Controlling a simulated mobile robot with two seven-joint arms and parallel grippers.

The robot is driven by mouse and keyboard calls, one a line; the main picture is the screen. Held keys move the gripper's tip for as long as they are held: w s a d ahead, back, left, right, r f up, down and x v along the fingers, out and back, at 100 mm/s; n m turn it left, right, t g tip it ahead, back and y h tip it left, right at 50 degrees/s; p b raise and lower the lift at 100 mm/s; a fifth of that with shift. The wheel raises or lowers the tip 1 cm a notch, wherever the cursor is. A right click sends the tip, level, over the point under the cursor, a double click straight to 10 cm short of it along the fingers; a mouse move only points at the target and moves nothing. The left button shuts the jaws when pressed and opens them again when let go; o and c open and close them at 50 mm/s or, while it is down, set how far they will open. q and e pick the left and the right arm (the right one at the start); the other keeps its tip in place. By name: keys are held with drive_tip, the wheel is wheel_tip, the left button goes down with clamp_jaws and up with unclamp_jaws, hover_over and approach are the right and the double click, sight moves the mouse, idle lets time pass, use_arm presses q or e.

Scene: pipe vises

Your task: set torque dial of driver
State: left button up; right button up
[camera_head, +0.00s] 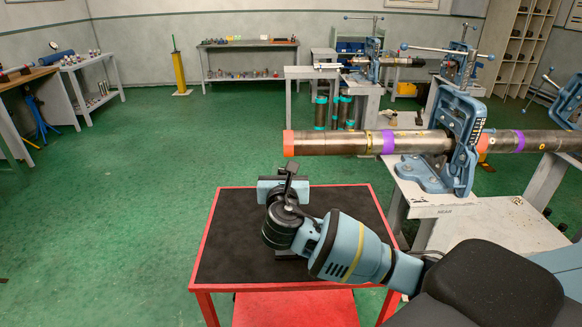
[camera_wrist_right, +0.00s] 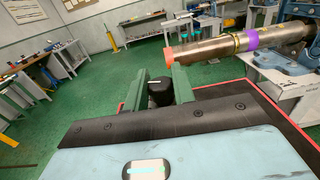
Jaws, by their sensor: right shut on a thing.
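My right gripper (camera_wrist_right: 157,90) shows in the right wrist view with its two green fingers around a small black cylindrical piece, which looks like part of the driver (camera_wrist_right: 160,93). A small pale mark shows on top of that piece. In the head view my right arm comes in from the right, and its gripper (camera_head: 289,174) is over the cart top. My arm and wrist hide much of what the gripper holds, and I cannot make out the torque dial or its setting. My left gripper is not in view.
The red cart (camera_head: 206,289) has a bare black top around my wrist. A long pipe (camera_head: 330,143) with an orange end is clamped in a blue vise (camera_head: 457,133) behind and to the right. Green floor (camera_head: 120,200) is open at left.

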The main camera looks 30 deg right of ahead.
drive_tip(key=shift+r+m+g+h, duration=0.1)
drive_tip(key=shift+m+g+h, duration=1)
drive_tip(key=shift+h, duration=0.3)
drive_tip(key=shift+d+g, duration=0.1)
drive_tip(key=shift+g, duration=0.2)
drive_tip(key=o, duration=1)
drive_tip(key=shift+v, duration=3.9)
drive_tip(key=shift+f, duration=0.3)
